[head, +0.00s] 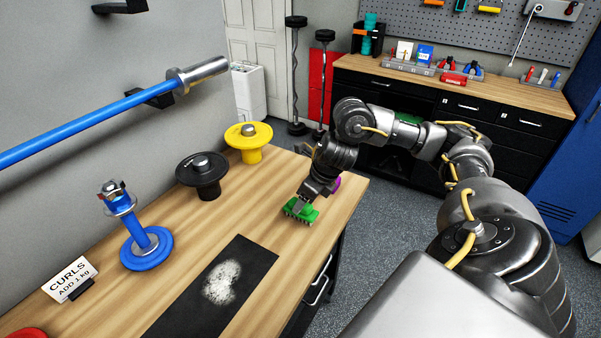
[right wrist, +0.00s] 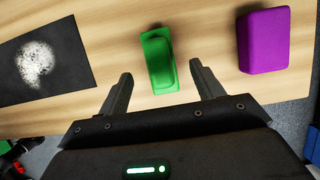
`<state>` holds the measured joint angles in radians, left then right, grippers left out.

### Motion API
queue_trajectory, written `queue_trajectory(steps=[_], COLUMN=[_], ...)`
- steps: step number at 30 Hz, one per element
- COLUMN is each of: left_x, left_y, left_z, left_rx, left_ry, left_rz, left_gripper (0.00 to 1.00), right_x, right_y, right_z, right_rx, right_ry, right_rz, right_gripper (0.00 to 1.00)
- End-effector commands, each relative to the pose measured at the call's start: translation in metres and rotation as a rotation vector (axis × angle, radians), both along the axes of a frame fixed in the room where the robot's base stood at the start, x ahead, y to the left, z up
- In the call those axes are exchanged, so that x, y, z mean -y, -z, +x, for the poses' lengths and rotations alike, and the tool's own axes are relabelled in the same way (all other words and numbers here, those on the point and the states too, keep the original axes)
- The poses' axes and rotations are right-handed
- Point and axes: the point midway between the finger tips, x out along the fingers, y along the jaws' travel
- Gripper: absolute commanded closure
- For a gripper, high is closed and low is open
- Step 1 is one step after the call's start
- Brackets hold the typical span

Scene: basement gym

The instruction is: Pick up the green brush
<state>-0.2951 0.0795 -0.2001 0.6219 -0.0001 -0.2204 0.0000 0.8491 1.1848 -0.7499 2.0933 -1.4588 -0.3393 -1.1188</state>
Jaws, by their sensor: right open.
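The green brush (head: 300,210) lies on the wooden bench near its right edge in the head view. In the right wrist view the green brush (right wrist: 160,60) shows just beyond and between the fingertips. My right gripper (head: 308,196) is at the brush, partly covering it in the head view. The right gripper's two fingers (right wrist: 161,72) are apart with nothing held, and the brush's near end reaches toward the gap. Whether the fingers touch the brush cannot be told. My left gripper is not in view.
A purple block (right wrist: 264,40) lies close beside the brush. A black mat (head: 180,312) with white powder lies nearer on the bench (head: 225,215). Yellow (head: 248,140), black (head: 201,175) and blue (head: 147,247) weight stands line the wall side. A sign (head: 70,279) stands at left.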

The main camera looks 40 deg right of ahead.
Motion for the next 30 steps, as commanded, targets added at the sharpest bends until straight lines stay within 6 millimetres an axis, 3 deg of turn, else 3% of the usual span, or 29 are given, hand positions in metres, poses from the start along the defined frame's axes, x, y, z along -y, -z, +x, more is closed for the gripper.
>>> queue_trajectory(steps=[12, 20, 30], left_x=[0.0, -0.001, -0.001], left_y=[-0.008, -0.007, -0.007], left_z=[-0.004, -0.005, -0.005], left_rx=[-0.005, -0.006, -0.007], left_ry=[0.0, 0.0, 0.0], left_rz=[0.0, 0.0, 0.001], left_gripper=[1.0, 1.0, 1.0], right_x=[-0.006, -0.006, -0.006], right_y=[0.045, 0.048, 0.048], right_z=[0.017, 0.019, 0.019], right_rx=[-0.002, -0.001, 0.0], right_ry=[-0.001, -0.001, -0.001], right_rz=[0.001, -0.001, 0.0], right_gripper=[0.34, 0.34, 0.76])
